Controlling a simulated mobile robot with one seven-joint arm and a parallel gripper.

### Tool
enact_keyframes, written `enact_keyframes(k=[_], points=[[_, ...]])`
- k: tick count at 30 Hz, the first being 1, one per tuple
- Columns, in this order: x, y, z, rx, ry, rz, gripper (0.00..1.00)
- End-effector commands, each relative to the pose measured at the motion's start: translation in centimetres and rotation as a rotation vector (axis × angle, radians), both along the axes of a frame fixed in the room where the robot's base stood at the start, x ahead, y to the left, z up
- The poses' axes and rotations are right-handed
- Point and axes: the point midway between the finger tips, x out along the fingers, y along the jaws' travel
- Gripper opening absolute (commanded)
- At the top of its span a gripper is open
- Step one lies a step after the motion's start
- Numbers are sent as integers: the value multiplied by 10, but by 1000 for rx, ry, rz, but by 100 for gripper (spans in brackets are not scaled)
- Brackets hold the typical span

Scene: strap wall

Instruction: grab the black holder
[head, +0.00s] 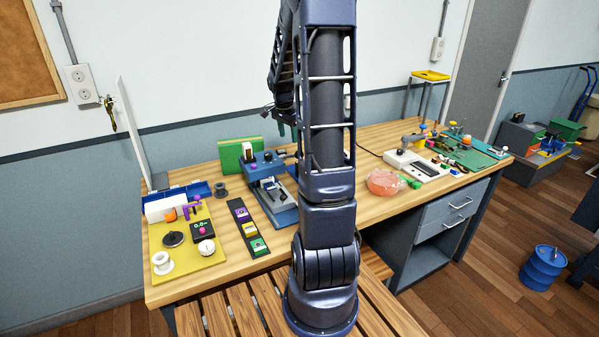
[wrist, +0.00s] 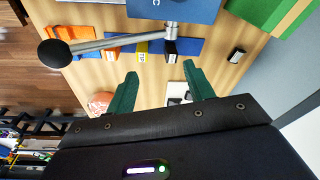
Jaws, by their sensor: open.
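A small black block-like piece (wrist: 237,55), which may be the black holder, stands on the wooden bench in the wrist view, right of my gripper's fingers and near the green board. I cannot pick it out in the head view, where my arm covers part of the bench. My gripper (wrist: 162,83) has its two green fingers apart over the bench, with nothing between them. The black piece is outside the fingers and apart from them. The head view also has a long black tray (head: 237,206) holding purple, yellow and green pieces on the bench.
A blue press (head: 262,167) stands beside the green board (head: 229,153); its metal lever with a black knob (wrist: 55,53) crosses the wrist view. A blue strip (wrist: 190,47) lies under the lever. A yellow mat (head: 209,262) with small parts is at left, a pink lump (head: 382,182) at right.

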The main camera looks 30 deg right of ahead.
Motion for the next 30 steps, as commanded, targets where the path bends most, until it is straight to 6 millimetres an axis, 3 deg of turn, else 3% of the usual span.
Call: enact_keyframes(k=[6, 12, 20, 30], points=[[33, -36, -53, 18, 27, -186, 53], [48, -56, -82, 26, 34, -295, 53], [50, -63, -100, 29, 38, -325, 53], [50, -67, -142, 29, 38, -322, 53]])
